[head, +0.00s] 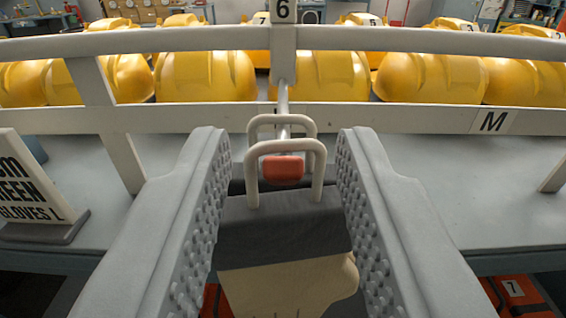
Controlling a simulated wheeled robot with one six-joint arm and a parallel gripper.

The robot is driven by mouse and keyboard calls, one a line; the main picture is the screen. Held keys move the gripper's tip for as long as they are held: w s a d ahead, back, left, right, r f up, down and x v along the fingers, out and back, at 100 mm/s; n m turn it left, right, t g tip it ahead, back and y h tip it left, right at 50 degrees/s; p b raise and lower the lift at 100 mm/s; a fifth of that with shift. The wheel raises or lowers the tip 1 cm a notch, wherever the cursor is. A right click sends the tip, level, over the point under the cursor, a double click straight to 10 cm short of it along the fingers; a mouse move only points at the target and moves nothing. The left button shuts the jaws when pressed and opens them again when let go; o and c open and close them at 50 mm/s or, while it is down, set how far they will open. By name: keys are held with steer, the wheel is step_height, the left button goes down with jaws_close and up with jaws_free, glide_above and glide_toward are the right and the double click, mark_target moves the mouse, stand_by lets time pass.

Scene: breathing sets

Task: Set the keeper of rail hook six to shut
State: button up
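The sign "6" (283,11) is on the post above rail hook six (283,97), a thin metal peg pointing towards me. A red block (283,169), seemingly its keeper, is at the peg's near end, framed by the front loop. Whether it is open or shut I cannot tell. Two pale loops (281,146) hang around the peg, joined to a dark grey and beige item (283,240) hanging below. My gripper (281,158) is open, one ridged finger on each side of the loops and red block, with gaps to both.
White rails (160,42) run across in front of several yellow helmets (206,75) on a grey shelf. A glove sign (30,190) stands at left, and an "M" label (493,121) is at right. A red item marked 7 (515,290) is low at right.

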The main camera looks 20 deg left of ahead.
jaws_close()
steer(key=shift+w+r+g, duration=0.15)
steer(key=shift+g, duration=0.45)
steer(key=shift+w+a+r+g+h, duration=0.1)
steer(key=shift+w+r+g+h, duration=0.15)
steer(key=shift+g, duration=0.35)
steer(key=shift+r+g+h, duration=0.15)
steer(key=shift+g+h, duration=0.2)
steer(key=shift+g, duration=0.25)
steer(key=shift+w+a+r+g+h, duration=0.1)
steer(key=shift+w+r+g+h, duration=0.15)
steer(key=shift+g, duration=0.55)
steer(key=shift+w+a+r+g+h, duration=0.1)
steer(key=shift+w+g+h, duration=0.15)
steer(key=shift+g, duration=0.55)
steer(key=shift+w+g, duration=0.1)
steer(key=shift+g, duration=0.2)
jaws_free()
